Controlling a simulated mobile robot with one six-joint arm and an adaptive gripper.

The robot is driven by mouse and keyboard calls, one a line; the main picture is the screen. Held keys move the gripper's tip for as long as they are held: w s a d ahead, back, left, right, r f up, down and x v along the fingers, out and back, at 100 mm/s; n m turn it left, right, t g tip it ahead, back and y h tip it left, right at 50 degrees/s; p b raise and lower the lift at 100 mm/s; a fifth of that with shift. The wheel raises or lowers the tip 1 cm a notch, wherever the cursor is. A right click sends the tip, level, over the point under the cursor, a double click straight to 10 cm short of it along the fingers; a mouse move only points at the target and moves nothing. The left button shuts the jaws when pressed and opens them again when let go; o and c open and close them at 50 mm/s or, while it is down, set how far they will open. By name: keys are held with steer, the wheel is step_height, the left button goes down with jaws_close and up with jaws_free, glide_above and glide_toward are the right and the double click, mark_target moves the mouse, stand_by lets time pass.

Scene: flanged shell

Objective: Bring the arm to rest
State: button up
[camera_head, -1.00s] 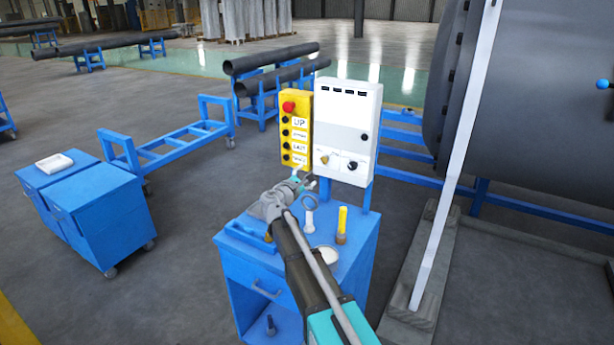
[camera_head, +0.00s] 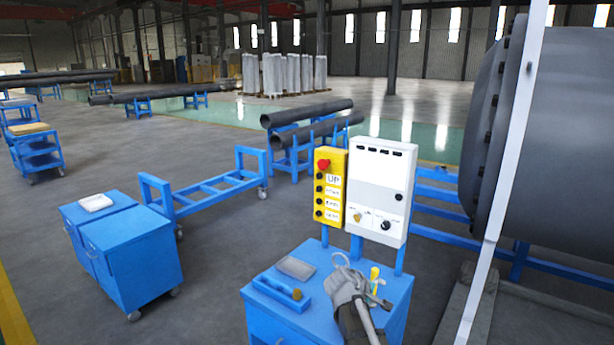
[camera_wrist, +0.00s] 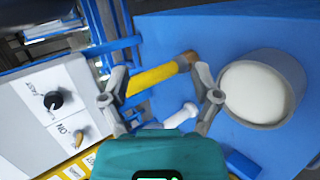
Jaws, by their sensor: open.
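My gripper (camera_wrist: 160,97) is open in the wrist view, its two grey fingers spread with nothing gripped. Beyond the fingers are a yellow-handled tool (camera_wrist: 152,77) and a white bolt-like piece (camera_wrist: 181,116) on the blue cabinet top. In the head view my gripper (camera_head: 362,278) is above the right part of the blue cabinet (camera_head: 318,252), in front of the control boxes. The yellow tool (camera_head: 374,273) shows just beside it.
A yellow button box (camera_head: 330,187) and a white control box (camera_head: 382,190) stand at the cabinet's back edge. A large dark flanged shell (camera_head: 560,140) is at right.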

steer(key=s+a+f+m+g+y, duration=0.1)
steer(key=s+f+m+g+y, duration=0.2)
steer(key=s, duration=0.7)
steer(key=s+a+f+m+g+y, duration=0.2)
steer(key=s+f+m+g+y, duration=0.1)
steer(key=s, duration=0.7)
steer(key=shift+s+a+f+m+y, duration=0.3)
steer(key=shift+f+m+y, duration=0.4)
steer(key=shift+m+y, duration=0.6)
